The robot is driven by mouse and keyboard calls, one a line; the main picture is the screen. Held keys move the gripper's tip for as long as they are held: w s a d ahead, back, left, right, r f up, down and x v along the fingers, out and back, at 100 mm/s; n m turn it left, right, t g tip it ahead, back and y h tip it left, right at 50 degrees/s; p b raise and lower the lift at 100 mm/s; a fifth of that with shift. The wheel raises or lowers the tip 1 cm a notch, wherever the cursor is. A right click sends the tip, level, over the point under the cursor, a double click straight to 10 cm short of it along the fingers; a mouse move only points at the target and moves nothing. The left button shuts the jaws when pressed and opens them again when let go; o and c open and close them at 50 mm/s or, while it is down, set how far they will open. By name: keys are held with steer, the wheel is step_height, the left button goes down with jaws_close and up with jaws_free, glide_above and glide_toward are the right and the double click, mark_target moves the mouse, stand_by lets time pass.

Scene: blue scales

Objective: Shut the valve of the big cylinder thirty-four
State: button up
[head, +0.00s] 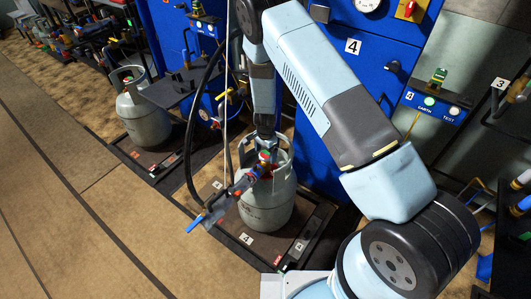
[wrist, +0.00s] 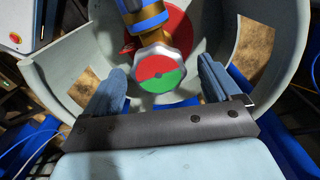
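The big grey cylinder (head: 266,212) stands upright on a dark scale platform below my arm; no number thirty-four is readable on it. Its round valve knob (wrist: 161,70), half red and half green, faces the wrist camera inside the cylinder's pale collar (wrist: 52,62). My gripper (wrist: 160,80) is open, with one blue finger on each side of the knob. Gaps show between the fingers and the knob. A brass and blue fitting (wrist: 143,18) lies beyond the knob. In the head view, my gripper (head: 264,138) reaches down into the collar and partly hides the valve.
A blue cabinet (head: 345,78) marked 4 stands close behind the cylinder. A black hose (head: 189,150) and a blue-handled fitting (head: 196,222) hang at its left. Another grey cylinder (head: 146,118) stands further left. The brown floor at the lower left is clear.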

mark_target(265, 154)
step_height(265, 154, up, 14)
steer(key=shift+f, duration=0.15)
stand_by(0.7)
stand_by(0.4)
